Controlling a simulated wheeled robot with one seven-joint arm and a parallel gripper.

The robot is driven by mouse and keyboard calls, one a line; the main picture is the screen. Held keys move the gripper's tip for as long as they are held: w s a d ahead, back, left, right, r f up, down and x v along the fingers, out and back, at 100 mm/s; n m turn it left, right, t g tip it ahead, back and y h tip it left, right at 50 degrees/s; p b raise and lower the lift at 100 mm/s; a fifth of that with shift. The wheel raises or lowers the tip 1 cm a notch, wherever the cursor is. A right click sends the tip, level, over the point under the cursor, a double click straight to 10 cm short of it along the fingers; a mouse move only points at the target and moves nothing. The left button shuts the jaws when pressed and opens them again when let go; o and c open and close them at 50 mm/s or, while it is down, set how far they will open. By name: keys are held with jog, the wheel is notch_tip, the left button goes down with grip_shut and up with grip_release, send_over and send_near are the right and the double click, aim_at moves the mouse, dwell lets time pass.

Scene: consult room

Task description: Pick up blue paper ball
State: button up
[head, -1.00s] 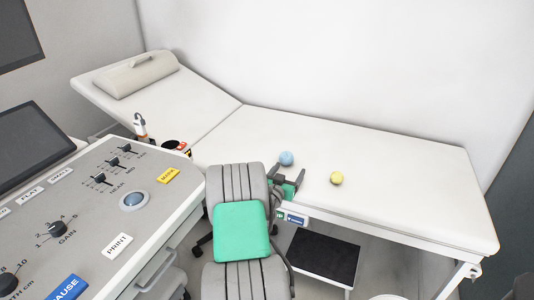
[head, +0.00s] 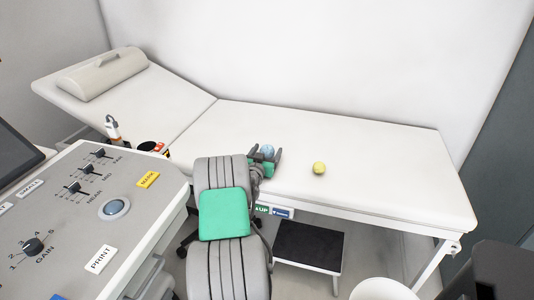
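The blue paper ball (head: 267,151) is on the white examination couch (head: 345,150), near its front edge left of the middle. My gripper (head: 268,156) reaches over the couch from the front, with one dark finger on each side of the ball. The fingers look spread wider than the ball, so the gripper appears open around it. Its lower part is partly hidden by the gripper, and contact with the fingers cannot be made out.
A yellow ball (head: 319,168) lies on the couch to the right of my gripper. A control console (head: 80,215) stands at the left. A step stool (head: 308,245) and a white bin (head: 383,290) are in front of the couch. The couch's right part is clear.

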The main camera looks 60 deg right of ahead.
jog(key=c, duration=1.3)
jog(key=shift+r, duration=0.1)
